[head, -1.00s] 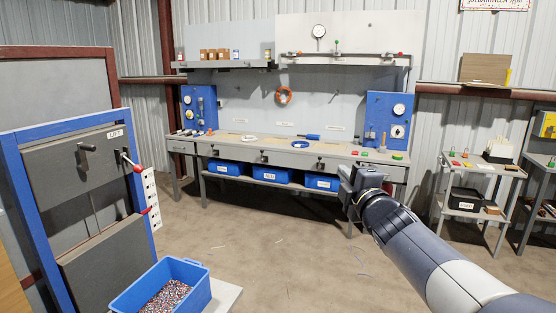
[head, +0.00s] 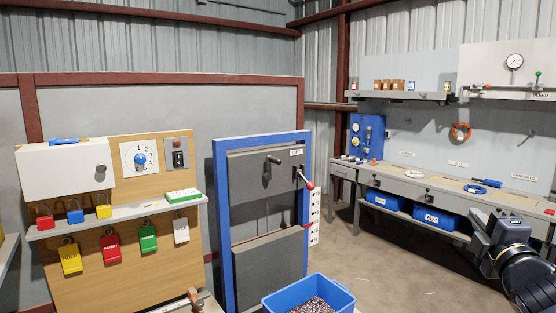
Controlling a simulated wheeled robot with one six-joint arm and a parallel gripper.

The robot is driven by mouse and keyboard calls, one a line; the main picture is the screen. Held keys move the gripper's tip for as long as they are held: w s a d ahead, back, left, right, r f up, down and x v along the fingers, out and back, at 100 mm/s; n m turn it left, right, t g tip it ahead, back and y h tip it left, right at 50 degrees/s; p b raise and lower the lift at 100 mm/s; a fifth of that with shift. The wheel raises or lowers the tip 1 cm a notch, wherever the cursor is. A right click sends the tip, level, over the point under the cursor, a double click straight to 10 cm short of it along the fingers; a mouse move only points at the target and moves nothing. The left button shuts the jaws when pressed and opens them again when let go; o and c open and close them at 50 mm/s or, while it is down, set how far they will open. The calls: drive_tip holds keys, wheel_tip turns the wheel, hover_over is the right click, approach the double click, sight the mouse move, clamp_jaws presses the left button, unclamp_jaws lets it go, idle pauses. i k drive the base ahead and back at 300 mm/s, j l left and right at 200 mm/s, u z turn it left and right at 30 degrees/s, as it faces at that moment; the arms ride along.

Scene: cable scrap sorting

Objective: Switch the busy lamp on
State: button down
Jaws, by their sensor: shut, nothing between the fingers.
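A wooden board at the left of the head view carries a small dark switch (head: 178,159) on a pale plate. A small reddish-brown fitting (head: 177,142) sits just above it; I cannot tell whether it is the busy lamp, and it shows no clear glow. To their left is a numbered dial (head: 140,159) with a blue knob. My gripper (head: 484,226) is at the right of the view, shut and empty, far from the board and in front of the workbench.
A grey shelf (head: 120,216) with padlocks juts out below the switch. A white cabinet (head: 65,166) stands left of the dial. A blue-framed lift panel (head: 221,210) and a blue bin of scrap (head: 335,298) lie between board and workbench (head: 405,188). Floor before the bench is clear.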

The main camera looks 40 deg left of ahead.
sight(178, 156)
drive_tip(key=u, duration=1.45)
drive_tip(key=i+j, duration=0.75)
drive_tip(key=i, duration=0.3)
